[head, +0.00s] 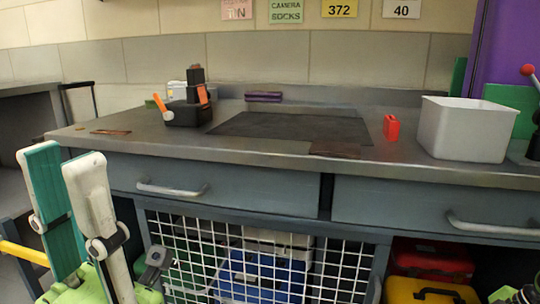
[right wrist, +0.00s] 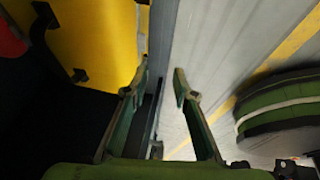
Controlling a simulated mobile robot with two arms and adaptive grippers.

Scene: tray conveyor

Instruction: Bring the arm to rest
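My left gripper (head: 63,160) is at the lower left of the head view. Its two long teal and white fingers point up, stand apart and hold nothing. It is in front of the left end of the workbench (head: 265,160), with its tips near the height of the bench edge in the picture. My right gripper (right wrist: 161,80) shows in the right wrist view, its two green fingers apart with nothing between them. It is not clearly seen in the head view.
On the bench are a white bin (head: 465,128), a red can-shaped item (head: 391,128), a dark mat (head: 290,127) and a black device (head: 188,112). Below are drawers and a wire-fronted shelf. A yellow case (right wrist: 95,40) lies left of my right gripper; floor (right wrist: 230,45) is at right.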

